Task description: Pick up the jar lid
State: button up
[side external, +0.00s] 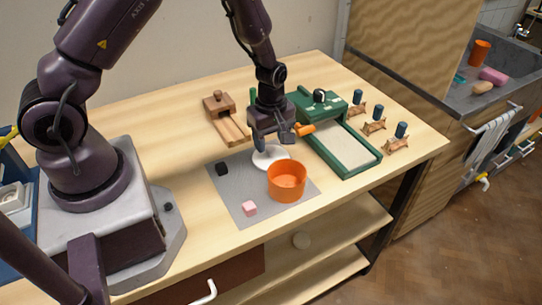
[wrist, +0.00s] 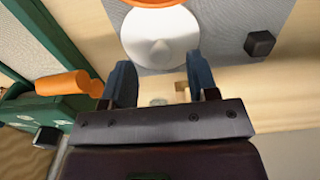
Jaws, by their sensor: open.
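The jar lid, a white disc with a small central knob, shows in the wrist view (wrist: 158,38) between and just beyond my fingertips. In the side view the lid (side external: 268,160) lies flat at the far edge of the grey mat (side external: 236,197), partly hidden by my gripper. An orange round open pot (side external: 286,183) stands right by it on the near side. My gripper (side external: 268,143) points down above the lid. In the wrist view my gripper (wrist: 161,80) is open, with nothing between its two blue-grey fingers.
A black cube (side external: 222,169) and a pink cube (side external: 249,209) sit on the mat. A green-framed tray (side external: 345,150) and an orange handle (side external: 305,129) are close on the right. A wooden block (side external: 218,103) stands behind. Several blue-topped wooden stands (side external: 374,127) line the right side.

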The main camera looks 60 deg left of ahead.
aim_at(271, 148)
notch_tip(271, 148, down, 3)
jog(key=shift+f, duration=0.2)
jog(key=shift+c, duration=0.5)
jog(key=c, duration=0.9)
jog(key=shift+r, duration=0.2)
